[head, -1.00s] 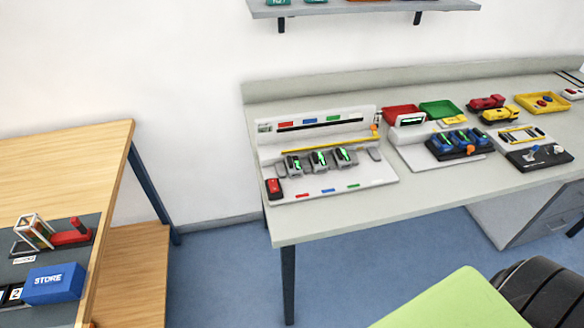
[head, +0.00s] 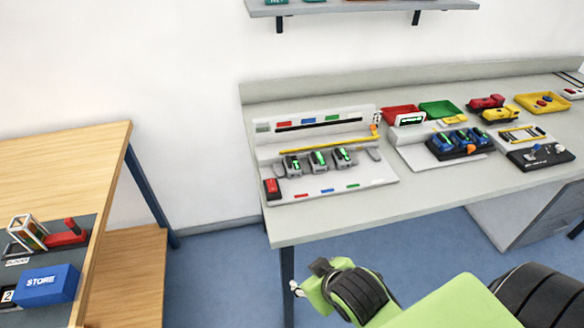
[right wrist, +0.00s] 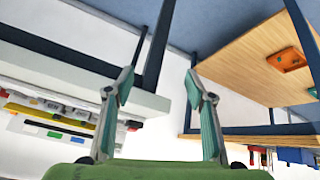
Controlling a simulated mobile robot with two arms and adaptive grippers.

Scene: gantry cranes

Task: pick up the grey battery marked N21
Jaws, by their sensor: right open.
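Three grey batteries with green tops stand in a row on a white panel station (head: 375,176) on the grey bench: a left one (head: 293,165), a middle one (head: 318,161) and a right one (head: 343,157). Their markings are too small to read, so I cannot tell which is N21. My right gripper (head: 296,288) is low in front of the bench, well short of the batteries. In the right wrist view its two fingers (right wrist: 158,88) are spread, with nothing between them. My left gripper is not in view.
Right of the station are blue batteries in a black holder (head: 462,143), a red tray (head: 402,112), a green tray (head: 440,109) and a yellow tray (head: 543,103). A wooden table (head: 60,165) with a blue STORE box (head: 48,286) is at left. Blue floor lies between.

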